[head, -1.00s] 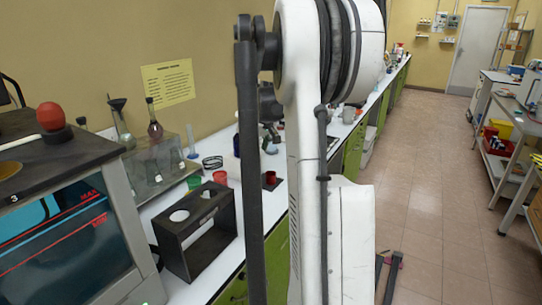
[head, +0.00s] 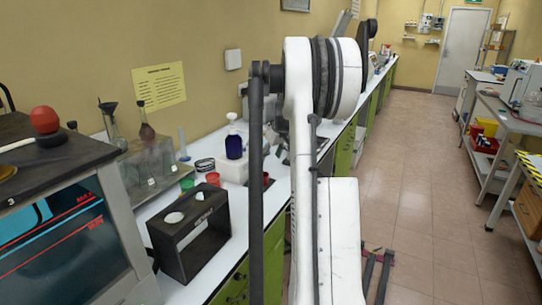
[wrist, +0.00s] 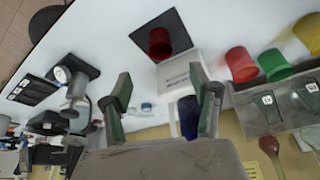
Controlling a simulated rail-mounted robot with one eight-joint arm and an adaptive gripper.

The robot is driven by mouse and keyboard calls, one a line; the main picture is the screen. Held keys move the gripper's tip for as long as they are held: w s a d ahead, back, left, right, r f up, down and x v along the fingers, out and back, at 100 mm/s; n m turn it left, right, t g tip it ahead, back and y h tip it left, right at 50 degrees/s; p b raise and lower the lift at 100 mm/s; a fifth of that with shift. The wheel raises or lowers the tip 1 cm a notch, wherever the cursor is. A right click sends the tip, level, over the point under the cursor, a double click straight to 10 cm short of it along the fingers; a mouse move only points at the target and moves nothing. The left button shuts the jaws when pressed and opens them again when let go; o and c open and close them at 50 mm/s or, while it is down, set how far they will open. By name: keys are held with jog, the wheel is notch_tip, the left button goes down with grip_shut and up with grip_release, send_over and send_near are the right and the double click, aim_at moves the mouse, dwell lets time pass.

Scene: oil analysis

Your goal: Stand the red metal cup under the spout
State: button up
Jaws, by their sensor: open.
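In the wrist view a dark red cup (wrist: 160,44) stands on a dark square mat (wrist: 172,22). A brighter red cup (wrist: 241,65) is farther right, beside a green cup (wrist: 273,64). I cannot tell for sure which red cup is metal. In the head view one red cup (head: 213,179) is near the dark stand, and another (head: 265,178) is partly behind my arm. My gripper (wrist: 161,82) is open and empty, its fingers apart below the dark red cup in the picture. I cannot clearly make out the spout. My gripper is hidden in the head view.
A dark blue bottle (head: 234,145) stands by a white block (head: 232,170). A black stand with holes (head: 190,235) fills the bench front. A glassware rack (head: 155,172) is behind it. A yellow cup (wrist: 309,32) is at the wrist view's right.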

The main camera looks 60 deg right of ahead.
aim_at(263, 179)
jog(key=x, duration=1.3)
jog(key=c, duration=1.3)
jog(key=shift+o, duration=0.2)
jog(key=shift+w+f, duration=0.1)
jog(key=shift+w, duration=0.6)
jog(key=shift+r, duration=0.25)
